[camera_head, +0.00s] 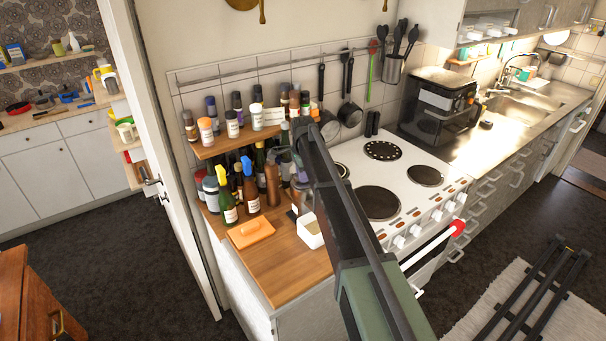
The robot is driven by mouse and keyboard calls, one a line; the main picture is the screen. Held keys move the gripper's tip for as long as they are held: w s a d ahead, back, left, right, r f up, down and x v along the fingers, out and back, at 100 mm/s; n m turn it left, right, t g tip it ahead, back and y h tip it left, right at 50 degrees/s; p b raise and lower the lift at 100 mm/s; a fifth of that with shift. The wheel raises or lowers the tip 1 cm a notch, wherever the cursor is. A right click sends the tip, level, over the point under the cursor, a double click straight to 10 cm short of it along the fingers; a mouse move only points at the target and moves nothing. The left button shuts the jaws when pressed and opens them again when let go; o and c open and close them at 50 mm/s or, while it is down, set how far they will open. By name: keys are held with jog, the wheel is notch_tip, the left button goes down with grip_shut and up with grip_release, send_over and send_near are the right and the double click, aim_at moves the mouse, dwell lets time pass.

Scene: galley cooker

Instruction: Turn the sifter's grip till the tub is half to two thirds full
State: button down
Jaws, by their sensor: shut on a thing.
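A small white square tub (311,233) stands open on the wooden counter, left of the cooker; its fill level is too small to make out. My gripper (285,152) is at the far end of my arm, above and behind the tub, in front of the bottle shelf. It is shut on what appears to be the sifter's grip, but my arm hides most of the hold. A greyish, partly see-through body (299,184), probably the sifter, shows just below it, left of my arm. I cannot tell whether anything is falling into the tub.
An orange lid-like piece (251,234) lies left of the tub on the wooden counter (285,268). Bottles (227,203) crowd behind it, below a shelf of jars (232,124). The white cooker (402,173) with dark hotplates is at the right.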

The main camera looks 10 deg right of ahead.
jog(key=shift+m, duration=0.6)
jog(key=c, duration=1)
grip_release()
notch_tip(320, 180, up, 11)
jog(key=p, duration=1.1)
jog(key=shift+f, duration=0.15)
